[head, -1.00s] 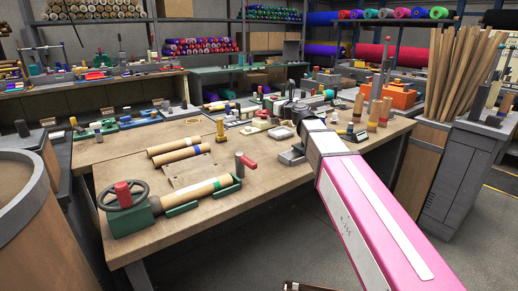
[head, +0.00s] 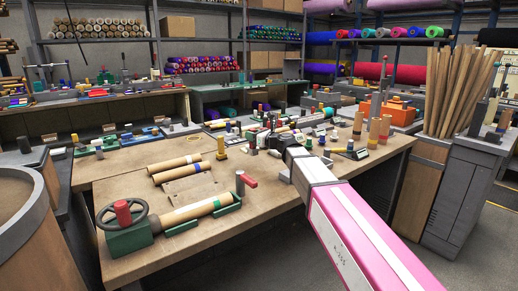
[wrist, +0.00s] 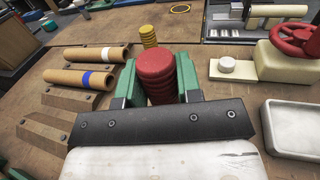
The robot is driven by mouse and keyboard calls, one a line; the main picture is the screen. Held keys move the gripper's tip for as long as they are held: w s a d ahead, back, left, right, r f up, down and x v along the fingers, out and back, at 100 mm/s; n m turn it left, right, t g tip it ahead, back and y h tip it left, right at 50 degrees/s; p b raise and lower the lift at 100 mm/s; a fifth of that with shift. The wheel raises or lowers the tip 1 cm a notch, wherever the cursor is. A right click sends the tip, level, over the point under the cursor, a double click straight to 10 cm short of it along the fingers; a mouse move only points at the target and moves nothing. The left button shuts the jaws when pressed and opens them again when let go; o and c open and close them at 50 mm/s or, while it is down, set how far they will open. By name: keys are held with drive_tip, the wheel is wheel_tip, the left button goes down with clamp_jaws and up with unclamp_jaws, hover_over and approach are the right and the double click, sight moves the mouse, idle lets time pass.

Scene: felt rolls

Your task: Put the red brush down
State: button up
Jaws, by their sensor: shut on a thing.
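The red brush (wrist: 155,72) shows in the wrist view as a ribbed red cylinder between the green fingers of my gripper (wrist: 155,88). My gripper is shut on it. Its lower part is hidden by the gripper, and I see no bristles. In the head view my gripper (head: 266,140) is over the right part of the wooden workbench (head: 115,178). The brush is too small to make out clearly there. I cannot tell whether it touches the bench top.
A yellow ribbed post (wrist: 148,36) stands just beyond the brush. Two brown rolls (wrist: 80,78) lie to the left. A white tray (wrist: 292,128) and a cream block with a red wheel (wrist: 298,42) are to the right. Bare wood shows between them.

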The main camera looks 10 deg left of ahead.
drive_tip(key=shift+w+d+f, duration=0.35)
drive_tip(key=shift+d+f, duration=0.05)
drive_tip(key=shift+f, duration=0.55)
drive_tip(key=shift+w+d+f, duration=0.4)
drive_tip(key=shift+f, duration=0.6)
drive_tip(key=shift+w+d+f, duration=0.35)
drive_tip(key=shift+d+f, duration=0.05)
drive_tip(key=shift+f, duration=0.55)
drive_tip(key=shift+f, duration=0.15)
drive_tip(key=o, duration=1)
drive_tip(key=v, duration=0.7)
drive_tip(key=shift+s+d, duration=0.15)
drive_tip(key=shift+d, duration=0.1)
